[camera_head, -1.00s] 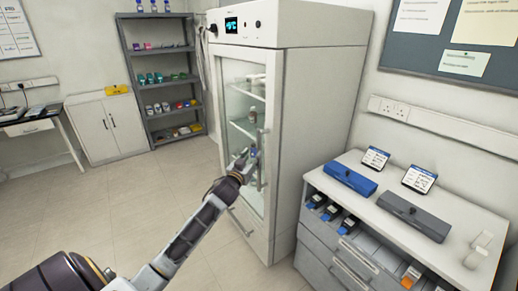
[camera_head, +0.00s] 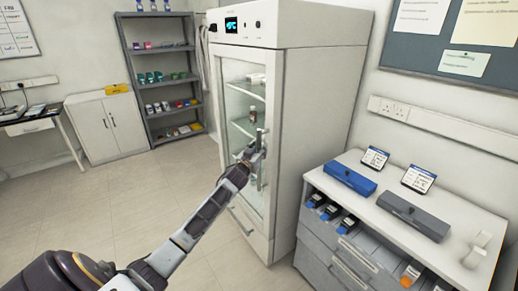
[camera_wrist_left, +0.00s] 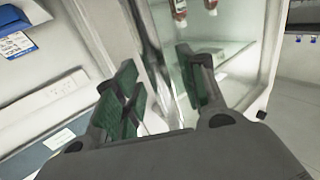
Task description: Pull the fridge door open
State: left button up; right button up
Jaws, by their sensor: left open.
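The tall white fridge (camera_head: 318,130) stands in the middle of the head view. Its glass door (camera_head: 238,105) looks shut, with a vertical metal handle (camera_head: 261,178) along its right edge. My left gripper (camera_head: 256,150) is at the handle, partly covering it. In the left wrist view, my left gripper (camera_wrist_left: 160,75) is open, with green-padded fingers either side of the metal handle bar (camera_wrist_left: 148,40). I cannot tell whether either finger touches the bar. My right gripper is out of view.
A drawer cabinet (camera_head: 445,218) with blue and grey boxes stands right of the fridge. A grey shelf rack (camera_head: 128,60) and a white cupboard (camera_head: 97,140) stand back left. The floor (camera_head: 120,200) in front of the door is clear.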

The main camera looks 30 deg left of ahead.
pick_arm(q)
jog(key=shift+w, duration=0.55)
grip_shut()
